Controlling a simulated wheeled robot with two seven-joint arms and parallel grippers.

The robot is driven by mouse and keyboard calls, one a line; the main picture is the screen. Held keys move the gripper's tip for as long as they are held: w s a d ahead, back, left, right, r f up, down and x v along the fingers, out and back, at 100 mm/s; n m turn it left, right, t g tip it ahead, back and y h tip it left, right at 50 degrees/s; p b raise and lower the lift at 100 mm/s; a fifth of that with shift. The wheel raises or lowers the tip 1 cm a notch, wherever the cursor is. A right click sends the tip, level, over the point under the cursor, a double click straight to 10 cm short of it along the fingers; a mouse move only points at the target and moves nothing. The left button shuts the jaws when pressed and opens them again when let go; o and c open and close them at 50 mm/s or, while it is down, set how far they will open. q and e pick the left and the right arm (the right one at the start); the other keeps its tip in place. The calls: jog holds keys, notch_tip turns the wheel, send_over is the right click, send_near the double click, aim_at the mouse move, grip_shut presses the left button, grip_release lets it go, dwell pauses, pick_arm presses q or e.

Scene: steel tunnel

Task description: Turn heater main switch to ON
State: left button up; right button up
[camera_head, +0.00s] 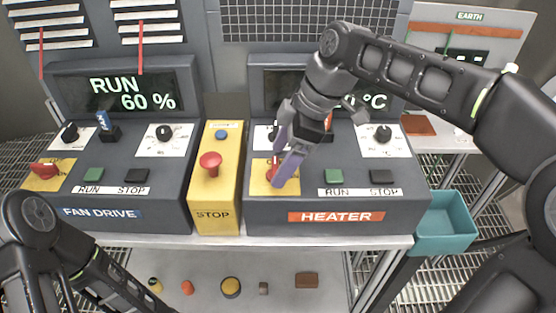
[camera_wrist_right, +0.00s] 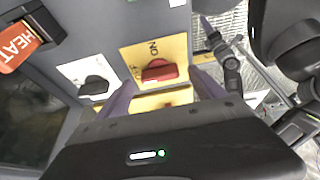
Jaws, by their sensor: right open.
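The heater main switch is a red rotary handle (camera_head: 270,173) on a yellow plate (camera_head: 258,186), at the left end of the heater panel (camera_head: 400,208). My right gripper (camera_head: 282,158) has purple fingers and is over this switch, partly hiding it in the head view. In the right wrist view, the red handle (camera_wrist_right: 160,70) shows between the two open fingers (camera_wrist_right: 165,92), with its yellow plate around it. I cannot tell whether a finger touches the handle. The plate's lettering is only partly readable. My left arm shows at the lower left, but its gripper does not.
The heater's green button (camera_head: 333,176) and black button (camera_head: 381,176) lie right of the switch. A yellow stop box (camera_head: 205,215) with a red button (camera_head: 210,163) stands close on the left. Beyond it is the fan drive panel (camera_head: 150,213). A teal bin (camera_head: 446,222) hangs at the right.

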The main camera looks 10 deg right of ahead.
jog(key=shift+x, duration=0.9)
jog(key=shift+c, duration=0.5)
jog(key=c, duration=1.3)
jog(key=shift+o, duration=0.2)
